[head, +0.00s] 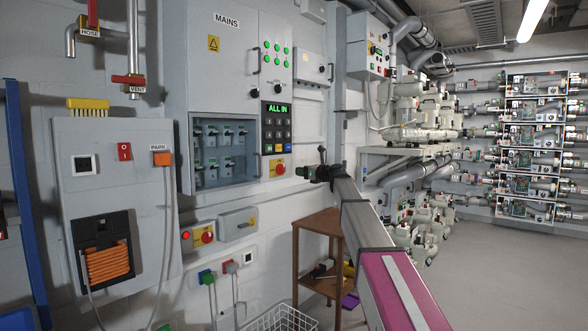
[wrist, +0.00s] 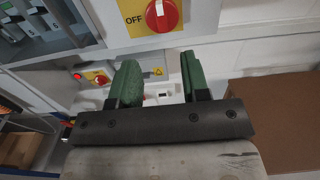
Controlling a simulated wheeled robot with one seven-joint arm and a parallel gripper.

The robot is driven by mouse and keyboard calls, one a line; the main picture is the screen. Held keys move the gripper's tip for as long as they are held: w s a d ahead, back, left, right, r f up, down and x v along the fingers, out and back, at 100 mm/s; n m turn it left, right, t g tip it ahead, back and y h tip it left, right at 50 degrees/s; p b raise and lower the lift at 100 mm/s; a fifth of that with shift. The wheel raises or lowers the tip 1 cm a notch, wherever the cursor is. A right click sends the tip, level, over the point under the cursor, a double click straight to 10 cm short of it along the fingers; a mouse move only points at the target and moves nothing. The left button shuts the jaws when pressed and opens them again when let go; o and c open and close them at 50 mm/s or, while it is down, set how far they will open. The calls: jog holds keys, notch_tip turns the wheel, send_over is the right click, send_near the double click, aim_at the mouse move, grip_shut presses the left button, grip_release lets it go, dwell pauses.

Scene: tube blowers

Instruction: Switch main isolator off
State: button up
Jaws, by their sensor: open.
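The main isolator (head: 277,168) is a red rotary knob on a yellow plate, low on the right of the grey MAINS cabinet (head: 227,52). In the wrist view the red knob (wrist: 163,15) shows at the top edge, with OFF printed on the yellow plate to its left. The top of the knob is cut off, and I cannot tell its setting. My gripper (head: 310,170) is just right of the isolator in the head view. In the wrist view its green fingers (wrist: 159,82) are apart and empty, with the knob beyond their tips. I see no contact.
A keypad panel (head: 277,127) with a green ALL IN display sits above the isolator. A second red knob on yellow (head: 206,234) is on a small box below the cabinet. A brown shelf stand (head: 320,222) stands under my arm. Open floor lies to the right.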

aim_at(284, 167)
jog(key=x, duration=1.1)
jog(key=shift+w+d+r, duration=0.1)
jog(key=shift+d+r, duration=0.05)
jog(key=shift+r, duration=0.1)
grip_shut()
